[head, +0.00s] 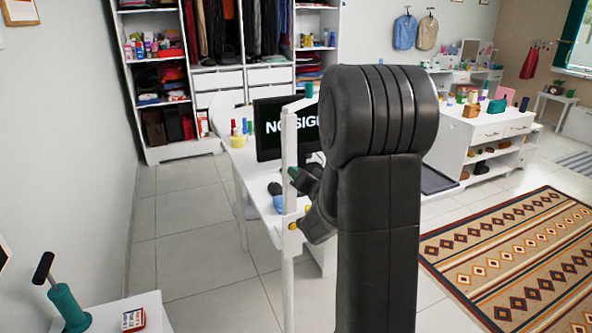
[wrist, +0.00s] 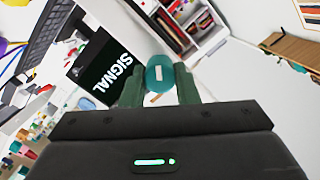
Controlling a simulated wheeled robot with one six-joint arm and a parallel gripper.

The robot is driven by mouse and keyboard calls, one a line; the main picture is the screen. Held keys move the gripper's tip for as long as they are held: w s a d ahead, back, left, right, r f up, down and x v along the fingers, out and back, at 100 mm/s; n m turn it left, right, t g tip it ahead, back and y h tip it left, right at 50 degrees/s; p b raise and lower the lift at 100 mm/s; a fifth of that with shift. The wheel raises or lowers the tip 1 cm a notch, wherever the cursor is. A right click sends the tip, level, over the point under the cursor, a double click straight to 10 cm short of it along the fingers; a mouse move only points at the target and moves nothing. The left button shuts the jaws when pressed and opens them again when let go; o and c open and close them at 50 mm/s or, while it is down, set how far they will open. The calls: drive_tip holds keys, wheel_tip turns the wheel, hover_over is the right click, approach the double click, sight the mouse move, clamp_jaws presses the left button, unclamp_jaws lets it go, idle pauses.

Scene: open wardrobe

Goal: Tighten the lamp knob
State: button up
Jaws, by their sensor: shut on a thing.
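The lamp (head: 290,150) shows in the head view as a thin white upright pole, with a white arm at its top running right behind my arm. A white bracket with small yellow parts sits lower on the pole. My gripper (wrist: 159,88) is shut on a round teal knob (wrist: 160,73) with a white mark on its face, one dark green finger on each side. In the head view my gripper reaches left to the pole beside the bracket, and my arm hides much of it.
A white desk (head: 262,200) with a monitor (head: 270,125) and bottles stands behind the lamp. An open wardrobe (head: 170,75) is at the back. A small white table (head: 160,325) with a teal-handled object (head: 68,308) is at the lower left. Tiled floor is clear on the left.

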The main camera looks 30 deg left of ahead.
drive_tip(key=m+p, duration=0.1)
drive_tip(key=m, duration=0.3)
drive_tip(key=shift+y, duration=0.3)
drive_tip(key=m, duration=0.4)
drive_tip(key=shift+a+r+y, duration=0.1)
drive_tip(key=shift+a+y, duration=0.05)
drive_tip(key=shift+y, duration=0.15)
drive_tip(key=o, duration=0.9)
drive_tip(key=shift+c, duration=0.2)
drive_tip(key=shift+o, duration=1.3)
drive_tip(key=shift+s, duration=0.15)
drive_tip(key=shift+c, duration=0.4)
